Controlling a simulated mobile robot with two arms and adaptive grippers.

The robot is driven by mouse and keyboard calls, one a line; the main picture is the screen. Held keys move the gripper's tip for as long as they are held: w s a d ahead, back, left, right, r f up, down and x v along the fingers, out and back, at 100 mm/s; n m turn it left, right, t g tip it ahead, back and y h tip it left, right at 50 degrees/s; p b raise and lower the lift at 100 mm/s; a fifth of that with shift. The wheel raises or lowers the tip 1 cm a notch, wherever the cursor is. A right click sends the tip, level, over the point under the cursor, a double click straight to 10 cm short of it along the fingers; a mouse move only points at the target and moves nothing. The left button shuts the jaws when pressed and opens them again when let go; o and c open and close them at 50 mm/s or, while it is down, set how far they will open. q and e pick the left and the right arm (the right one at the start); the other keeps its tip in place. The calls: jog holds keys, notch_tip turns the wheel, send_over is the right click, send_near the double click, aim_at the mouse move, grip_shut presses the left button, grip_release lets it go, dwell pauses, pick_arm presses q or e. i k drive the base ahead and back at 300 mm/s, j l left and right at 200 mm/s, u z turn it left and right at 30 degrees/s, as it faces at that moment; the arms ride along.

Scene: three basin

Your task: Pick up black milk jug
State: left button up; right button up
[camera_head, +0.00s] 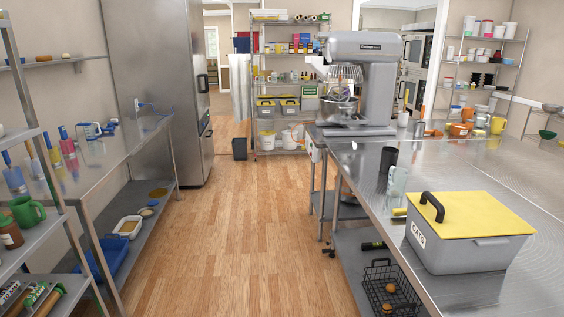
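A dark, nearly black cup-shaped vessel (388,160) stands upright on the steel table at the right, near the table's left edge. It looks like the black milk jug, but it is too small to make out a spout or handle. A clear glass vessel (398,180) stands just in front of it. Neither of my grippers is in view.
A grey bin with a yellow lid (470,255) sits nearer on the steel table (350,160). A large mixer (363,80) stands behind the dark vessel. A wire basket (392,290) is on the lower shelf. The wooden floor (235,220) is clear between the tables.

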aim_at(390, 154)
jog(key=i+j, duration=0.1)
jog(key=i, duration=0.95)
jog(key=i+j, duration=0.1)
jog(key=i, duration=0.95)
